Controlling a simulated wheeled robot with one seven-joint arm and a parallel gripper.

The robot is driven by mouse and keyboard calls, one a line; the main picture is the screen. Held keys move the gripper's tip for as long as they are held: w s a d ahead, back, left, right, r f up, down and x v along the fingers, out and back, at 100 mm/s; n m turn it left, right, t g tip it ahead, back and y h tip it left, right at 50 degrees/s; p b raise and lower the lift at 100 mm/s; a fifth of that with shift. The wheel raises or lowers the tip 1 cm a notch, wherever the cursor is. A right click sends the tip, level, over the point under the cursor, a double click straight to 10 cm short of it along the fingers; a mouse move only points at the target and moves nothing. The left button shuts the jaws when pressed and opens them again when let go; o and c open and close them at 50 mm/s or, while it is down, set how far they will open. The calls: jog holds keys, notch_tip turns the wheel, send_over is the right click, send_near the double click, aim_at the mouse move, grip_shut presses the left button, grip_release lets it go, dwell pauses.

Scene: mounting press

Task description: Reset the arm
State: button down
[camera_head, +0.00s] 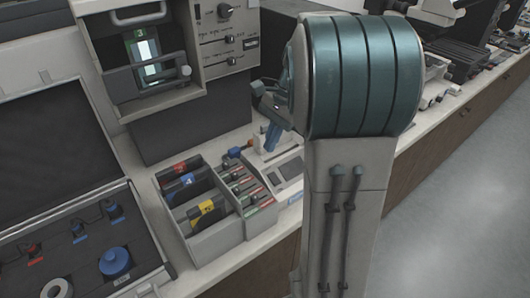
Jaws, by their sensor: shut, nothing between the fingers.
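My arm fills the middle of the view, with its large ribbed teal joint and a pale link with dark cables in front. My gripper (270,141) shows only in part, small, past the left side of that joint. It points down above the bench beside a small pale device (287,172), and it looks shut and empty. I cannot tell whether it touches anything there. The rest of the gripper and wrist is hidden behind my arm.
A grey press with a lit screen (147,58) stands at upper left. A grey divided bin (215,243) holds red, blue and yellow labelled items. An open dark case (25,262) lies at lower left. Open floor (470,200) lies to the right.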

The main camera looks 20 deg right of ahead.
jog(key=shift+r, duration=0.3)
jog(key=s+a+f+n+t+h, duration=0.1)
jog(key=s+a+n+t+h, duration=0.1)
jog(key=s+a+n, duration=0.2)
jog(key=s+a+f+n+t+h, duration=0.1)
jog(key=s+a+n, duration=0.3)
jog(key=s+n, duration=0.7)
jog(key=shift+f+t+h, duration=0.2)
jog(key=shift+t+h, duration=0.3)
jog(key=shift+h, duration=0.1)
dwell(1.4)
